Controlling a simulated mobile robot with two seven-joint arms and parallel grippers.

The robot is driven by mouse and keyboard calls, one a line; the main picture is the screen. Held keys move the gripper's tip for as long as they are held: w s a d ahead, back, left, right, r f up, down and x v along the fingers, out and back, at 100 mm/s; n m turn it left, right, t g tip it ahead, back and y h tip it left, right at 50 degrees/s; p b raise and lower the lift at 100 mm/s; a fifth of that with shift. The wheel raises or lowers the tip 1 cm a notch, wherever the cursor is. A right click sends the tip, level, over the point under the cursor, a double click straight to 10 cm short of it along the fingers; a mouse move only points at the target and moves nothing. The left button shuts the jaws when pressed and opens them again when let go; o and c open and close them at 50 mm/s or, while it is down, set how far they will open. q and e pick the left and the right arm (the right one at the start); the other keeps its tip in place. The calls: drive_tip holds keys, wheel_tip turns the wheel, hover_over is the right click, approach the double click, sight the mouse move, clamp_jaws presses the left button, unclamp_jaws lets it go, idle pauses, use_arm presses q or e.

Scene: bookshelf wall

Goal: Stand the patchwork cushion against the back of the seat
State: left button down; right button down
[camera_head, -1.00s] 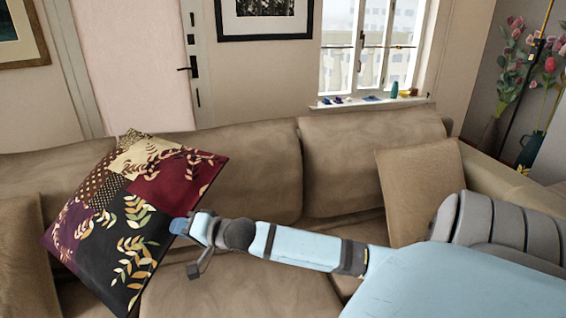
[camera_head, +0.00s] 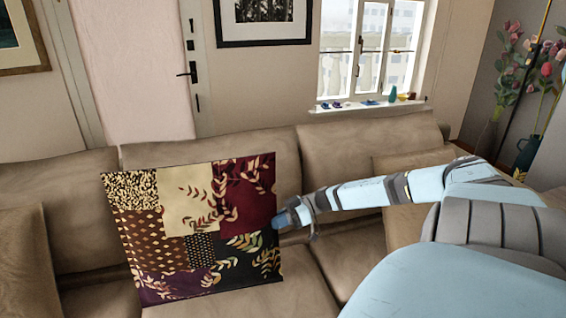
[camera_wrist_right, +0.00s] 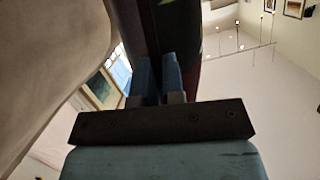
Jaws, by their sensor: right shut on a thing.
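The patchwork cushion (camera_head: 190,225) is upright in the head view, its patterned face toward me, in front of the sofa's back (camera_head: 210,145). Its lower edge is over the seat (camera_head: 240,302); whether it rests there I cannot tell. My right gripper (camera_head: 281,221) is shut on the cushion's right edge. In the right wrist view the blue fingers (camera_wrist_right: 158,78) pinch the dark edge of the cushion (camera_wrist_right: 165,30). My left gripper is not in view.
A plain brown cushion (camera_head: 22,265) stands at the sofa's left end. Another brown cushion (camera_head: 400,222) is at the right, partly behind my right arm. A window sill (camera_head: 370,106) with small objects and a vase of flowers (camera_head: 527,150) are beyond the sofa.

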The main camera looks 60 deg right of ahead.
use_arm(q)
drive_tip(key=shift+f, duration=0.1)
use_arm(e)
drive_tip(key=shift+s+d+r+n, duration=0.15)
drive_tip(key=shift+s+d+n, duration=0.1)
drive_tip(key=shift+d, duration=0.15)
drive_tip(key=shift+s+d+r+n, duration=0.1)
drive_tip(key=shift+s+d+n, duration=0.15)
drive_tip(key=shift+d, duration=0.15)
